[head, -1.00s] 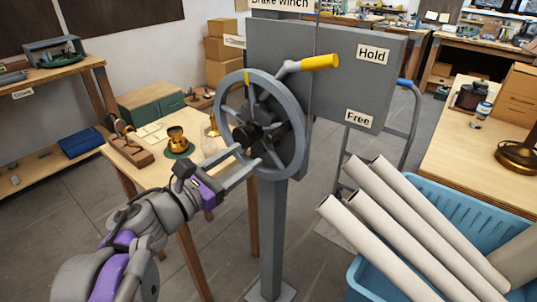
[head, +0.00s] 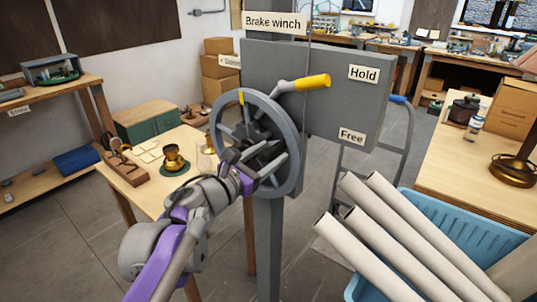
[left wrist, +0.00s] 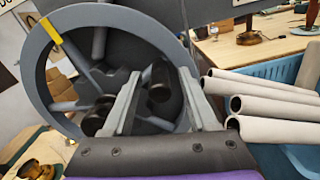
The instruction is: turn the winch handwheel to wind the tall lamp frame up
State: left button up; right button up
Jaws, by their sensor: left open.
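The grey spoked handwheel (head: 294,125) is on the front of the brake winch (head: 262,60). A yellow mark (head: 241,97) is near the top of its rim, and the wheel also shows in the left wrist view (left wrist: 36,70). My left gripper (head: 272,160) is open in front of the wheel's lower right part. A lever with a yellow handle (head: 313,82) points toward the "Hold" label (head: 363,73). The tall lamp frame and my right gripper are not in view.
A blue crate (head: 445,215) with several pale tubes (head: 400,235) stands at the right. A wooden table (head: 170,205) with small brass parts is behind my left arm. A bench (head: 450,160) is at the far right. A "Free" label (head: 351,136) is below "Hold".

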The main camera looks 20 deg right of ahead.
pick_arm(q)
grip_shut()
dwell(1.3)
